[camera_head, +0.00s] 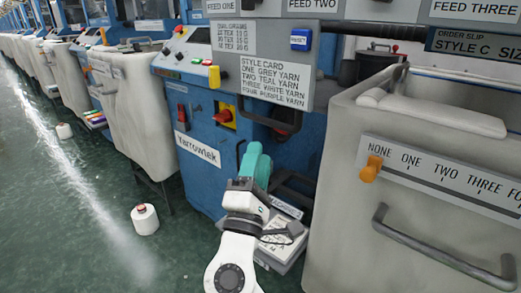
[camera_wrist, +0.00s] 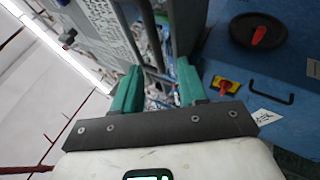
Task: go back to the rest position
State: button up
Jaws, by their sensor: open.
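My gripper shows in the head view (camera_head: 254,165) with teal fingers, at the end of my white and black arm in the lower middle. It is in front of the blue knitting machine (camera_head: 203,160) marked Yarrowtek. In the wrist view my gripper's two teal fingers (camera_wrist: 158,86) stand apart with nothing between them. The fingertips point at the machine, which appears tilted in that view. Whether they touch anything cannot be told.
A grey style card panel (camera_head: 262,62) is above my gripper. A large pale bin (camera_head: 400,215) with a grey handle stands close at right. A white yarn cone (camera_head: 145,220) is on the green floor at left, where the aisle (camera_head: 60,200) is mostly free.

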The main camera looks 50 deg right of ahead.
dwell(0.6)
jog(key=s+d+f+m+g+y, duration=0.1)
jog(key=s+f+m+y, duration=0.2)
jog(key=f, duration=0.4)
jog(key=s+d+f+m+g+y, duration=0.1)
jog(key=s+f+m+g+y, duration=0.1)
jog(key=f+y, duration=0.45)
jog(key=s+d+f+m+g+y, duration=0.1)
jog(key=s+d+f+m+y, duration=0.15)
jog(key=f, duration=0.55)
jog(key=s+a+f+m+g+y, duration=0.15)
jog(key=s+a+f+y, duration=0.35)
jog(key=a+f+y, duration=0.55)
jog(key=s+a+f+g+h, duration=0.1)
jog(key=s+f+g, duration=0.2)
jog(key=s, duration=0.3)
jog(key=s+a+f+g, duration=0.1)
jog(key=s+f+g, duration=0.1)
jog(key=s+f, duration=0.25)
notch_tip(320, 180, up, 31)
jog(key=p, duration=3)
jog(key=shift+d+r, duration=0.15)
jog(key=shift+r, duration=0.05)
